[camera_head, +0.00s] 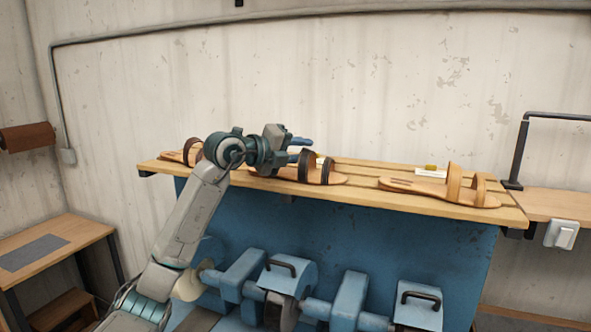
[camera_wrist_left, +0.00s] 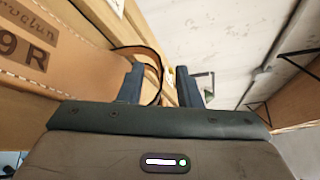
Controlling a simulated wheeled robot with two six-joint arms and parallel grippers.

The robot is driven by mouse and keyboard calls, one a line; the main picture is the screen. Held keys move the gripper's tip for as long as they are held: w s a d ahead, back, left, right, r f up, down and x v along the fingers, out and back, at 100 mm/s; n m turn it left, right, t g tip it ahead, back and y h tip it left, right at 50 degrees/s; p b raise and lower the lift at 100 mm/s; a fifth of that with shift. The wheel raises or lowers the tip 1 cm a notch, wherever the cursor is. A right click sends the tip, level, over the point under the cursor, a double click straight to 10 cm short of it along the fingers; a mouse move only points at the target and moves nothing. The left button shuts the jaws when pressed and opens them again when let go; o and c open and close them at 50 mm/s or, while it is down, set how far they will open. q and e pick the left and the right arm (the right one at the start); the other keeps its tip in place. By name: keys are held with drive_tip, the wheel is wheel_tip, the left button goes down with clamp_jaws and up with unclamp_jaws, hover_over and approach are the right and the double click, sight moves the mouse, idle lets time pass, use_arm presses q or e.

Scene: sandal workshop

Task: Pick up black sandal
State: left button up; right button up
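The black-strapped sandal (camera_head: 317,170) lies on the slatted wooden shelf, its tan sole flat and its dark straps standing up as loops. My left gripper (camera_head: 300,149) is open just above and left of these straps. In the left wrist view, the open fingers (camera_wrist_left: 160,86) stand either side of a thin dark strap loop (camera_wrist_left: 158,62), with a gap showing. I cannot tell whether either finger touches it. A tan surface marked "9 R" (camera_wrist_left: 70,62) lies at the left there. My right gripper is not in view.
A tan-strapped sandal (camera_head: 455,187) lies to the right on the shelf (camera_head: 360,193). A brown-strapped sandal (camera_head: 193,150) is at the left, partly behind my arm. Blue machinery (camera_head: 350,300) stands below.

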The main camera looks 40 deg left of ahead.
sight(297, 176)
use_arm(q)
drive_tip(key=shift+s, duration=0.1)
clamp_jaws()
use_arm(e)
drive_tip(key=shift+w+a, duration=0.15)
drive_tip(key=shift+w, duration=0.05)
use_arm(q)
drive_tip(key=shift+r, duration=0.1)
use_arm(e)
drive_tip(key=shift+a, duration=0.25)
use_arm(q)
drive_tip(key=shift+r, duration=0.1)
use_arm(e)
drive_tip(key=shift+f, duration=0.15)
use_arm(q)
drive_tip(key=shift+r+b, duration=0.4)
drive_tip(key=shift+r, duration=0.05)
drive_tip(key=shift+s+a+r+b, duration=0.1)
drive_tip(key=shift+s+r+b, duration=0.1)
drive_tip(key=shift+r+b, duration=0.75)
drive_tip(key=s+r+b, duration=0.2)
drive_tip(key=s+b, duration=0.5)
drive_tip(key=s, duration=0.8)
drive_tip(key=shift+s, duration=0.3)
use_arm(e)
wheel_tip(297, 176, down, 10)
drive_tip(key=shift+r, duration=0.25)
